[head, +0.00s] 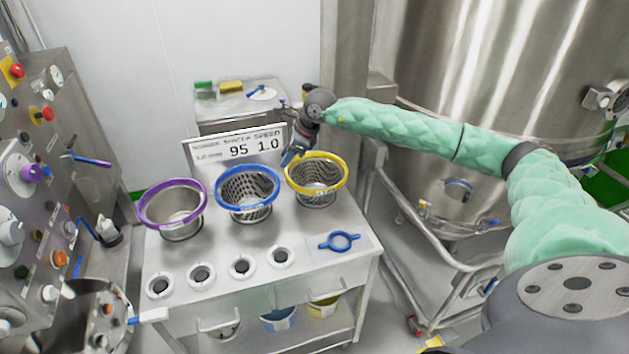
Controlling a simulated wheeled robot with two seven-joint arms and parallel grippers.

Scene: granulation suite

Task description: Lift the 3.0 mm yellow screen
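The yellow-rimmed screen (316,187), a perforated metal basket, stands upright at the right end of the row on the cart top. My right gripper (290,157) points down at its back left rim, in the space between it and the blue-rimmed screen (247,194). The fingertips are small and partly dark here, so I cannot tell whether they are open or whether they touch the yellow rim. A purple-rimmed screen (173,211) stands at the left of the row. My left gripper is not in view.
A sign reading 95 and 1.0 (238,148) stands behind the screens. Several round white-rimmed parts (242,266) and a blue two-handled ring (339,241) lie in front. A control panel (30,180) is at left, a large steel vessel (490,70) at right.

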